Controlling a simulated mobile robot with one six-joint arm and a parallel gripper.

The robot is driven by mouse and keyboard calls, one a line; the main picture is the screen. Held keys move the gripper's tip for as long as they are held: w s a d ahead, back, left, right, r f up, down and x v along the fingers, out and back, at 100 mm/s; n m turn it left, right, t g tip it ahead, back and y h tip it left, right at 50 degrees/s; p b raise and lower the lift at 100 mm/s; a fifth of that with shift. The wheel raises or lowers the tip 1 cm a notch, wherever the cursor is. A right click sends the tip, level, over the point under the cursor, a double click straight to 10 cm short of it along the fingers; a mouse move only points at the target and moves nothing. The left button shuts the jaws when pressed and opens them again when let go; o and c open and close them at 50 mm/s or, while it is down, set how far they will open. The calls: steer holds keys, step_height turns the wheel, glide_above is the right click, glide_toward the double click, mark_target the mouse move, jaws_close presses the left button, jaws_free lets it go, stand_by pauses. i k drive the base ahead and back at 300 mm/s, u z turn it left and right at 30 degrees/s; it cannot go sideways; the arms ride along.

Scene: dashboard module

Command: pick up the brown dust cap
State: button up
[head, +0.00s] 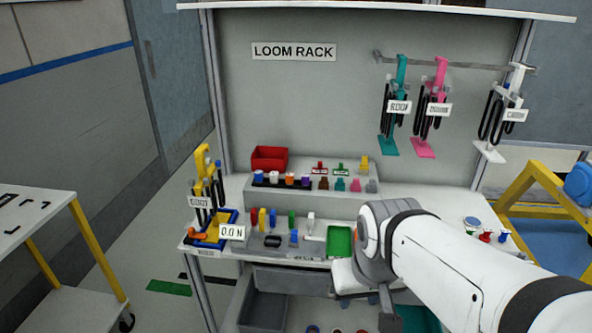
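A small brown piece (323,184), which looks like the brown dust cap, stands on the raised step at the back of the bench. It is at the left end of a short row, beside a teal piece (340,184), a pink piece (356,185) and a grey piece (371,186). My gripper (364,299) is low at the bench's front edge, below and right of the brown piece and well apart from it. My arm's wrist largely hides the gripper, so its opening and anything in it cannot be made out.
Red and green labelled parts and a yellow part (364,162) stand just behind the row. A red bin (269,158) is at the back left. A green tray (340,241) lies left of my wrist. Looms hang from the rack rail (455,65). A yellow-legged table (40,225) stands left.

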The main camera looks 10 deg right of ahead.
mark_target(324, 184)
steer(key=z, duration=0.15)
steer(key=i, duration=0.9)
steer(key=u, duration=0.05)
